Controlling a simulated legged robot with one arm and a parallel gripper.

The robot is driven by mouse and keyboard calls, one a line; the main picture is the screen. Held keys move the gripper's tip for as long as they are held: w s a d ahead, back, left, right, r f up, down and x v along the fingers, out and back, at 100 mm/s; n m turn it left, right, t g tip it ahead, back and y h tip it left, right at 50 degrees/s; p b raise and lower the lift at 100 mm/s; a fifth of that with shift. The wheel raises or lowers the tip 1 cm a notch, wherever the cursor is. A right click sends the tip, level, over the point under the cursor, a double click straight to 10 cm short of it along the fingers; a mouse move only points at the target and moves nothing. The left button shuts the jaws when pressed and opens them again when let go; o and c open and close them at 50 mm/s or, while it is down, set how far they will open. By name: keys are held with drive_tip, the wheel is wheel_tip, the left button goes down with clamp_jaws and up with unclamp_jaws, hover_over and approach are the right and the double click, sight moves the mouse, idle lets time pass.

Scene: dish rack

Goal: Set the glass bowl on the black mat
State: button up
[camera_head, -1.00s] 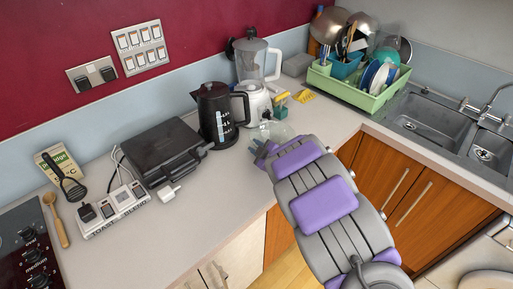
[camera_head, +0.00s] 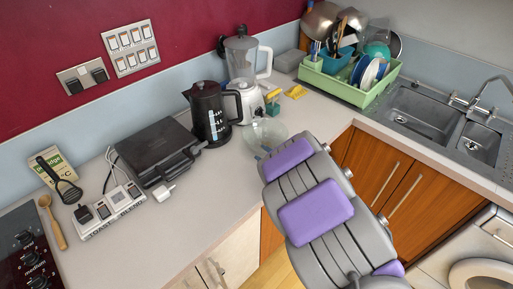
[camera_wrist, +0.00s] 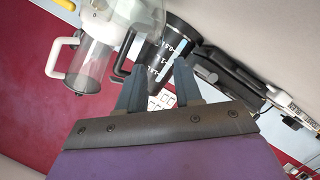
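The clear glass bowl (camera_head: 265,133) is on the counter in the head view, in front of the blender and to the right of the kettle. My gripper's end is mostly hidden behind my arm in the head view, close to the bowl's near side. In the wrist view my gripper (camera_wrist: 158,68) has its two dark fingers spread apart, with no object visible between them. I cannot pick out a black mat in either view.
The black kettle (camera_head: 209,115) and blender (camera_head: 243,70) stand behind the bowl. A yellow-green sponge item (camera_head: 273,98) is near them. The green dish rack (camera_head: 345,88) holds dishes beside the sink (camera_head: 408,110). The counter front left of my arm is clear (camera_head: 200,200).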

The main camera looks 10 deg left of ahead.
drive_tip(key=shift+v, duration=1.45)
